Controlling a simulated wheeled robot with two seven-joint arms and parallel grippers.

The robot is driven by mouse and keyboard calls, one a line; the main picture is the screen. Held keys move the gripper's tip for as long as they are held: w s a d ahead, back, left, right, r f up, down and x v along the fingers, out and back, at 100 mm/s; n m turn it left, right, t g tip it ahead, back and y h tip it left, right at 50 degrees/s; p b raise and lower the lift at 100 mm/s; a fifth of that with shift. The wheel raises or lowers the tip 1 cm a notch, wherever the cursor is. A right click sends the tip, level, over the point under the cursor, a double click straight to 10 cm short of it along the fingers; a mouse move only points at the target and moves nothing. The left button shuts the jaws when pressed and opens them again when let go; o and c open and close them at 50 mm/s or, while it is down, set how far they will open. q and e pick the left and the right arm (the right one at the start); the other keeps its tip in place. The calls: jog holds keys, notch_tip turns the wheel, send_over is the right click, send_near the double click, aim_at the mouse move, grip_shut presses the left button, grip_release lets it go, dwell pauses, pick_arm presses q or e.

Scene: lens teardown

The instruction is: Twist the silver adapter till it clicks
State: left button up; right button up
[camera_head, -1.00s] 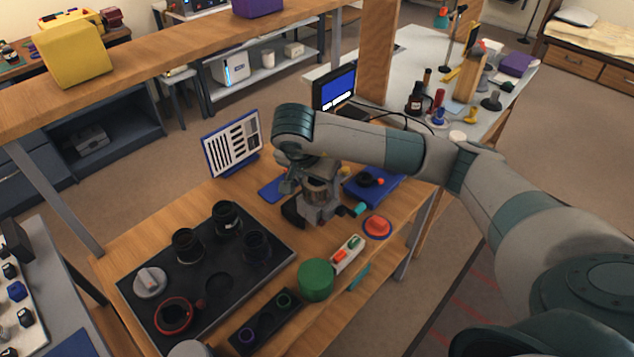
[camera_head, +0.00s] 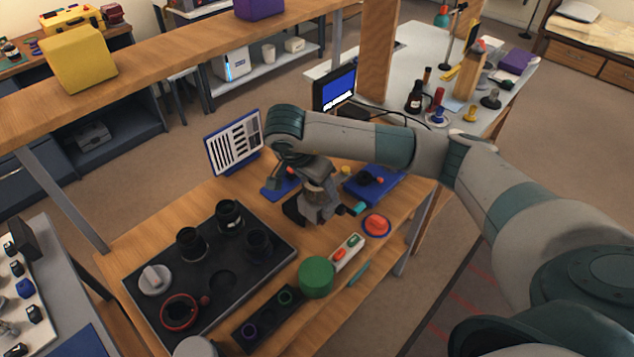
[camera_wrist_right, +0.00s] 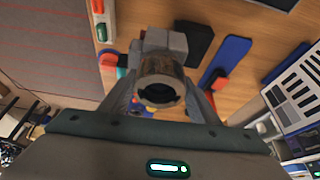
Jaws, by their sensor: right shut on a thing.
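The silver adapter (camera_wrist_right: 161,82) is a short, hollow metal cylinder. In the right wrist view its dark round opening faces my camera. My right gripper (camera_wrist_right: 164,88) is shut on it, with one finger on each side. In the head view, the adapter (camera_head: 318,187) sits low between the fingers of my right gripper (camera_head: 314,190), above a grey block-like fixture (camera_head: 318,210) on the wooden bench. My wrist partly hides it there. I cannot tell whether it is seated fully. My left gripper is not in view.
A black tray (camera_head: 222,284) with dark lens barrels lies left of the fixture. A red button (camera_head: 376,224), a green cylinder (camera_head: 316,277) and a white switch box (camera_head: 346,252) stand in front and right. A striped chart (camera_head: 234,142) and a blue tray (camera_head: 372,186) stand behind.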

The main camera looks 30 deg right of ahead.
jog(key=shift+s+d+f, duration=0.1)
jog(key=shift+s+f, duration=0.1)
jog(key=shift+f, duration=0.05)
jog(key=shift+r+m+p, duration=0.1)
jog(key=shift+m+p, duration=0.5)
jog(key=shift+p, duration=0.05)
jog(key=shift+m+g+h+p, duration=0.35)
jog(key=shift+m+g, duration=0.15)
jog(key=shift+m, duration=0.1)
jog(key=o, duration=1.6)
jog(key=shift+c, duration=0.2)
jog(key=shift+o, duration=1.3)
jog(key=shift+d, duration=0.15)
jog(key=shift+w, duration=0.1)
jog(key=shift+r, duration=0.1)
